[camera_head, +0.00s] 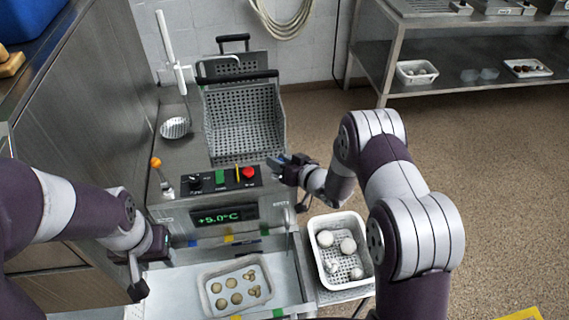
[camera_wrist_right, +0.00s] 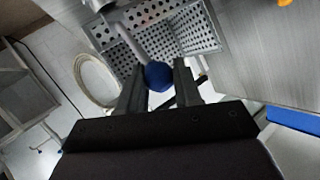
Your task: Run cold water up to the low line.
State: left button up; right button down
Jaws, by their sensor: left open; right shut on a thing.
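My right gripper (camera_head: 277,165) is at the right end of the control panel (camera_head: 222,180), shut on a round blue knob. The blue knob (camera_wrist_right: 159,76) sits between the two fingers in the right wrist view, at the end of a grey stem. A perforated basket (camera_head: 243,122) stands in the machine behind the panel. A lever with an orange knob (camera_head: 155,162) stands left of the panel. The display (camera_head: 222,215) reads +5.0°C. No water or low line can be made out.
A white tray (camera_head: 208,292) with several brownish round pieces lies in the front trough (camera_head: 185,290). A white perforated basket (camera_head: 364,262) with pale round items stands to its right. A round strainer (camera_head: 175,128) is at the left. A steel shelf (camera_head: 460,80) stands back right.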

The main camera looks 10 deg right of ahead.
jog(key=shift+w+d+r, duration=0.1)
jog(key=shift+r, duration=0.05)
dwell(0.5)
jog(key=c, duration=0.8)
grip_release()
jog(key=shift+w, duration=0.1)
jog(key=shift+d, duration=0.1)
jog(key=shift+d, duration=0.15)
jog(key=shift+b+v, duration=0.5)
jog(key=shift+v, duration=6.35)
